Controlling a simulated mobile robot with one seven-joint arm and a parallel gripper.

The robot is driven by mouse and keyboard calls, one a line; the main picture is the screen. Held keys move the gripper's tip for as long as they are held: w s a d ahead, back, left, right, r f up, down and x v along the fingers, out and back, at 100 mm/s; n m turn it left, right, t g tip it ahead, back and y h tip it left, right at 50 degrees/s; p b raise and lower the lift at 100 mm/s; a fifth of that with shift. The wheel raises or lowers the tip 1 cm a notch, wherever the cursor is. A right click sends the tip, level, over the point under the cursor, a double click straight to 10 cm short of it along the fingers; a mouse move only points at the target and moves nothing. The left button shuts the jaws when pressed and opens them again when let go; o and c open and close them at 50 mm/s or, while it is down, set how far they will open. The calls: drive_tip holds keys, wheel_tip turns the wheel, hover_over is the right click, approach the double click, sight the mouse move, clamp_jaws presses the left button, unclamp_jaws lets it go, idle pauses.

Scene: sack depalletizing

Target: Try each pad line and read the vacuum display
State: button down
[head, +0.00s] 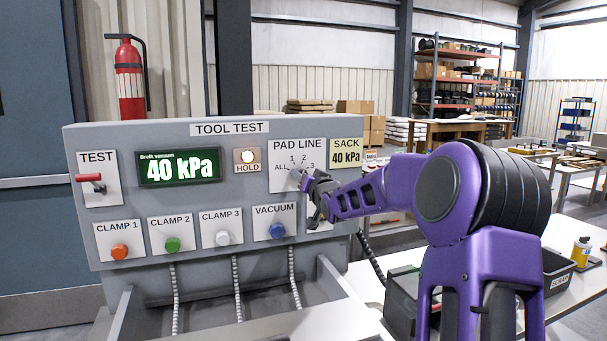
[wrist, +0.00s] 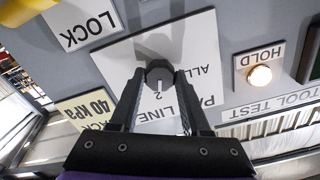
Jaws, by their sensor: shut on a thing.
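A grey TOOL TEST panel (head: 240,129) stands before me. Its PAD LINE plate (head: 284,153) is marked ALL, 1, 2 and 3, with a dark knob (wrist: 159,70) low on it. My gripper (head: 303,181) is shut on this knob; in the wrist view both fingertips (wrist: 159,78) press its sides, and the 2 shows between the fingers. The green vacuum display (head: 179,167) reads 40 kPa. The SACK plate (head: 346,152) also reads 40 kPa. The HOLD lamp (head: 247,156) is lit.
A red-handled TEST lever (head: 90,179) is at left. Below are CLAMP 1 (head: 119,252), CLAMP 2 (head: 171,245), CLAMP 3 (head: 223,238) and VACUUM (head: 277,231) knobs. A LOCK plate (wrist: 88,18) lies beside PAD LINE, largely behind my arm in the head view.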

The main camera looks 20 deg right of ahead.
drive_tip(key=shift+m, duration=0.3)
drive_tip(key=shift+c, duration=1.8)
unclamp_jaws()
drive_tip(key=shift+s, duration=0.1)
drive_tip(key=s+p, duration=0.1)
drive_tip(key=s, duration=1.6)
